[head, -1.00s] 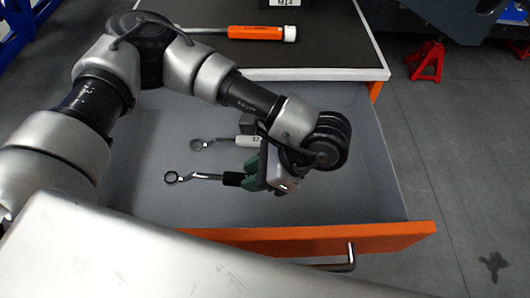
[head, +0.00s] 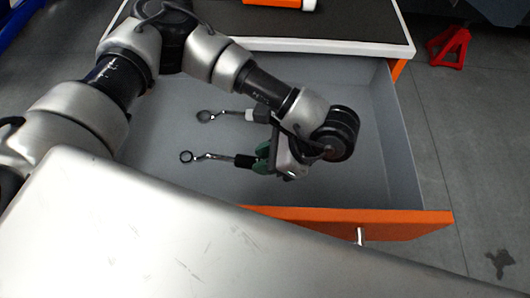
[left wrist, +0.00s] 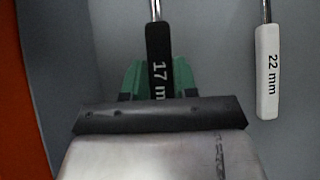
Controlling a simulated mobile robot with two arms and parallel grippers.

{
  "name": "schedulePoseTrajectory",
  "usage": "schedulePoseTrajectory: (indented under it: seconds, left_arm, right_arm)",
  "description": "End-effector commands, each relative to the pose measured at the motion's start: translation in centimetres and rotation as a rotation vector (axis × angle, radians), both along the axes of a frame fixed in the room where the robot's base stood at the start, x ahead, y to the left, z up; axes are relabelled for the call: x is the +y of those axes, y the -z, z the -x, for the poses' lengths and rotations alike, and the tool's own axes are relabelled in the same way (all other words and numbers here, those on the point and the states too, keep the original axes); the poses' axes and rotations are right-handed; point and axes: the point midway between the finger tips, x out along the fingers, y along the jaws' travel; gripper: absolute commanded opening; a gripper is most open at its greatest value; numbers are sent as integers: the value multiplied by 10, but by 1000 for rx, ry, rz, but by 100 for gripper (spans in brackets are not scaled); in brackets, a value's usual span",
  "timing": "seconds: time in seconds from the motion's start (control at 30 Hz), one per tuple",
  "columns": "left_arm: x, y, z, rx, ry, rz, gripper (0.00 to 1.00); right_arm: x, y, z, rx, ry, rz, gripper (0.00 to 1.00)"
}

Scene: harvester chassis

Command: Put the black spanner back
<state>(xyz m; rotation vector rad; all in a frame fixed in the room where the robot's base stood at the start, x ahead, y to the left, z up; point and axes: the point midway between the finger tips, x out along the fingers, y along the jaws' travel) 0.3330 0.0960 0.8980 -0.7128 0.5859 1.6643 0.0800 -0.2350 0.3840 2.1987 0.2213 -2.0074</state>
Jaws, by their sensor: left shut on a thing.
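The black spanner (head: 217,157) has a ring end, a metal shank and a black handle. It is in the open drawer (head: 160,180). My left gripper (head: 265,156) reaches down into the drawer and is shut on the black handle. In the left wrist view the handle (left wrist: 158,55), marked "17 m…", runs between the green fingers (left wrist: 157,80); the rest of the label is hidden. I cannot tell whether the spanner touches the drawer floor. My right gripper is not in view.
A white-handled spanner (head: 228,115) lies beside the black one; its handle (left wrist: 267,70) reads "22 mm". The drawer's orange front (head: 400,222) is near me. An orange-handled tool (head: 285,3) is on the cabinet top (head: 340,25). A red stand (head: 450,47) is on the floor.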

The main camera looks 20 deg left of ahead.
Motion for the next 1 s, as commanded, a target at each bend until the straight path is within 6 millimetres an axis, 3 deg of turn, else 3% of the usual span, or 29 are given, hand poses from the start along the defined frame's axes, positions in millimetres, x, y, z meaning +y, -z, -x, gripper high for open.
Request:
schedulePoseTrajectory:
  seconds: [0.4,0.93,0.97,1.0]
  left_arm:
    - [0,40,0,0,0,0,0]
    - [0,52,1,3,-1,2,0]
    - [0,52,1,3,-1,2,31]
    - [0,53,1,3,-1,2,37]
  right_arm:
    - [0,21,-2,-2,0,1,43]
    - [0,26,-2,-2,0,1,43]
    - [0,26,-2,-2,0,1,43]
    - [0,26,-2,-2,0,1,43]
